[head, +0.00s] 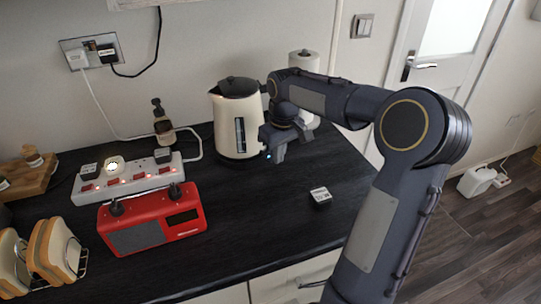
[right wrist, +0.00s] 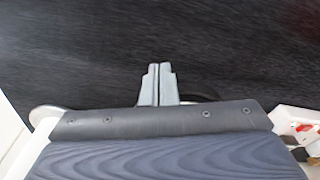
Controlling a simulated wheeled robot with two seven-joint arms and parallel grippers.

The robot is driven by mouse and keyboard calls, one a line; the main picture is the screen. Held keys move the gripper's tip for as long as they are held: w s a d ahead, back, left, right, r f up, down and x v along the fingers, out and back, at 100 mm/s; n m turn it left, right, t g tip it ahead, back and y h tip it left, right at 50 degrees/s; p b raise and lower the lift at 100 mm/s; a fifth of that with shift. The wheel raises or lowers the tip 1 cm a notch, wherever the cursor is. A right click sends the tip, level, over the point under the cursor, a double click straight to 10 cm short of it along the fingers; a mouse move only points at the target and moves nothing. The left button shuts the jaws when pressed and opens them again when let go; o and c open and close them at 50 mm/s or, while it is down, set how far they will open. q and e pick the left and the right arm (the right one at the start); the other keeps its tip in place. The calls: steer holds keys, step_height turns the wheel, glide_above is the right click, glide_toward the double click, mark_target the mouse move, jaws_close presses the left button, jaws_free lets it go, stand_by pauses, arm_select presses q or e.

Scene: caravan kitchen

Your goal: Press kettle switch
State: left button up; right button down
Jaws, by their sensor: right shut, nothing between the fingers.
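The cream kettle (head: 224,122) with a black lid and a dark level window stands upright on its base at the back of the black counter. My right gripper (head: 268,156) is at the kettle's lower right side, low over the counter, with its fingers shut and empty. Its shut fingers (right wrist: 157,84) also show in the right wrist view, pointing over the dark counter. I cannot make out the kettle's switch; the gripper and arm cover part of the kettle's right side. Whether the fingers touch the kettle cannot be told. My left gripper is out of view.
A white power strip (head: 135,180) with lit red switches and plugs lies left of the kettle, behind a red radio (head: 150,219). A dark bottle (head: 162,124) and a paper roll (head: 304,68) stand near the wall. A small white-topped block (head: 320,195) sits on the clear front right counter.

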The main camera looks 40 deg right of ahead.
step_height(320, 180, up, 8)
steer(key=shift+s+f+p, duration=0.15)
steer(key=shift+s+p, duration=0.15)
steer(key=shift+s, duration=0.05)
stand_by(0.6)
